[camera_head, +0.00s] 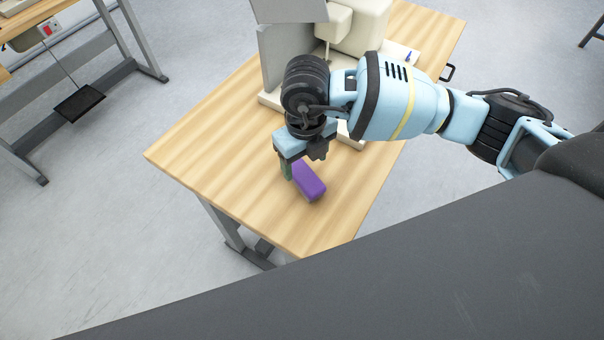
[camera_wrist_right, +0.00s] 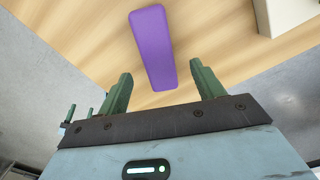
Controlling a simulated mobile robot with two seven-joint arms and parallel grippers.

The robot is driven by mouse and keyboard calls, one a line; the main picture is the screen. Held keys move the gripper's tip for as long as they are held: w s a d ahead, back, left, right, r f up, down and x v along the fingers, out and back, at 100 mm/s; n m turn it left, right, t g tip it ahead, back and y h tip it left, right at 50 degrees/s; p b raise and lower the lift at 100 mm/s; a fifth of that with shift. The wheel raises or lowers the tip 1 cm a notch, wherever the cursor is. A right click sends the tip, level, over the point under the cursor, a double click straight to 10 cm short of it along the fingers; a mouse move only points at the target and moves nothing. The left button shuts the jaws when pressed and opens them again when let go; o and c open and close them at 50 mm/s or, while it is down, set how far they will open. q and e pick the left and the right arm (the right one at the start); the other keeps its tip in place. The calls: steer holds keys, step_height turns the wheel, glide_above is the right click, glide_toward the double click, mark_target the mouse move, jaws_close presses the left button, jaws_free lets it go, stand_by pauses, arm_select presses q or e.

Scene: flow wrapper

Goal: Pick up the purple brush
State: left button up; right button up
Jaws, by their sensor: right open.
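The purple brush (camera_head: 310,182) is a rounded purple block on the wooden table, near the table's front corner. My right gripper (camera_head: 302,172) is above the table right at the brush, and its fingers partly overlap the brush in the head view. In the right wrist view the brush (camera_wrist_right: 153,48) lies ahead of my right gripper (camera_wrist_right: 160,88), with its near end in line with the gap between the green fingers. The fingers are apart with nothing held between them. My left gripper is not in view.
The wooden table (camera_head: 215,135) has free room left of the brush. A pale grey machine (camera_head: 285,55) with a cream housing (camera_head: 362,25) stands at the table's back, behind my right arm. A second bench (camera_head: 60,22) is at the far left.

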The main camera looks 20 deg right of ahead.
mark_target(302, 172)
steer(key=shift+w+a+f, duration=0.1)
steer(key=shift+w+f, duration=0.05)
steer(key=shift+f, duration=1.25)
steer(key=shift+w+a+f, duration=0.1)
steer(key=shift+f, duration=1.25)
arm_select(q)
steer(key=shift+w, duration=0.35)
arm_select(e)
steer(key=shift+f, duration=0.35)
steer(key=c, duration=1.1)
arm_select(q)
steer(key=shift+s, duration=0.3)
arm_select(e)
steer(key=shift+r, duration=0.5)
steer(key=r, duration=0.2)
steer(key=shift+s+d+r, duration=0.3)
steer(key=shift+s+d, duration=0.05)
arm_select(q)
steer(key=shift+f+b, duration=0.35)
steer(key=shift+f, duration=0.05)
arm_select(e)
steer(key=s+d, duration=0.3)
steer(key=s, duration=0.1)
steer(key=s+d+r, duration=0.1)
steer(key=s+d, duration=0.2)
steer(key=s, duration=0.1)
steer(key=s+d, duration=0.3)
steer(key=s, duration=0.1)
steer(key=shift+d+r, duration=0.1)
steer(key=shift+r, duration=0.1)
